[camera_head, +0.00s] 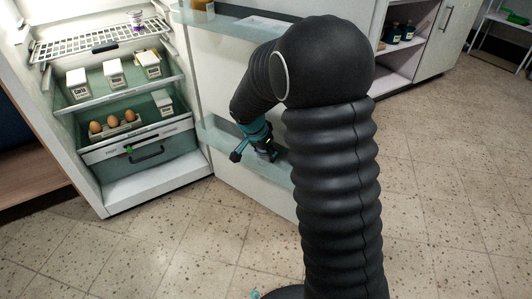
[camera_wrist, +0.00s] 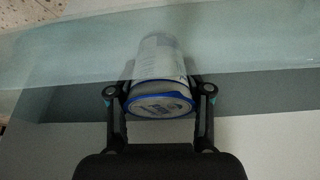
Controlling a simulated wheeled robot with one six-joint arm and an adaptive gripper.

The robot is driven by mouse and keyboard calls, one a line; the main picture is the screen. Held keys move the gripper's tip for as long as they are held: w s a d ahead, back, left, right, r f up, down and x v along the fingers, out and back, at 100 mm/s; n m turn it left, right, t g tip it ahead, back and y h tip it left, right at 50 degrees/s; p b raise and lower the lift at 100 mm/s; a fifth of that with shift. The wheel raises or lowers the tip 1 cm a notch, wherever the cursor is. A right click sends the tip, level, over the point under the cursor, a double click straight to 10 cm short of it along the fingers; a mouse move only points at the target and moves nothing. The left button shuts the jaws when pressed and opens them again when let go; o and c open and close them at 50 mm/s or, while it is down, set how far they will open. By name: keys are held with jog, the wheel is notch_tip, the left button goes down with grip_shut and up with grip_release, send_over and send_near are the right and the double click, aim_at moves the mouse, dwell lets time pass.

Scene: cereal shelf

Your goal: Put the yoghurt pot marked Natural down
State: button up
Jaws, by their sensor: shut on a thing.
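My gripper (camera_head: 262,146) is at the lower shelf (camera_head: 218,134) of the open fridge door. In the wrist view my gripper (camera_wrist: 158,92) is shut on a white yoghurt pot (camera_wrist: 157,58) with a blue-rimmed lid, one finger on each side. The lid faces the camera and the body points away, over or against the translucent door shelf (camera_wrist: 60,62). The marking is too blurred to read. I cannot tell whether the pot's base touches the shelf. In the head view the pot is mostly hidden by my gripper.
The fridge at left holds several white cartons (camera_head: 113,72), brown eggs (camera_head: 113,124) and a drawer (camera_head: 145,153). A small purple-and-white pot (camera_head: 136,20) stands on its wire rack (camera_head: 95,43). The upper door shelf (camera_head: 225,27) is above my gripper. Dark bottles (camera_head: 400,32) stand in a cabinet behind.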

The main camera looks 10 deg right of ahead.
jog(key=o, duration=1.3)
jog(key=shift+o, duration=0.2)
jog(key=shift+r+p, duration=0.35)
jog(key=shift+r, duration=0.1)
jog(key=p+v, duration=0.1)
jog(key=v, duration=1)
jog(key=s+d+r+n+t+y, duration=0.1)
jog(key=s+r+n, duration=0.1)
jog(key=s+r, duration=0.3)
jog(key=s+d+r+n, duration=0.2)
jog(key=s+r, duration=0.1)
jog(key=s, duration=0.4)
jog(key=s+n+t+y, duration=0.2)
jog(key=s+n, duration=0.4)
jog(key=s, duration=1)
jog(key=shift+r+n, duration=0.4)
jog(key=shift+r, duration=0.05)
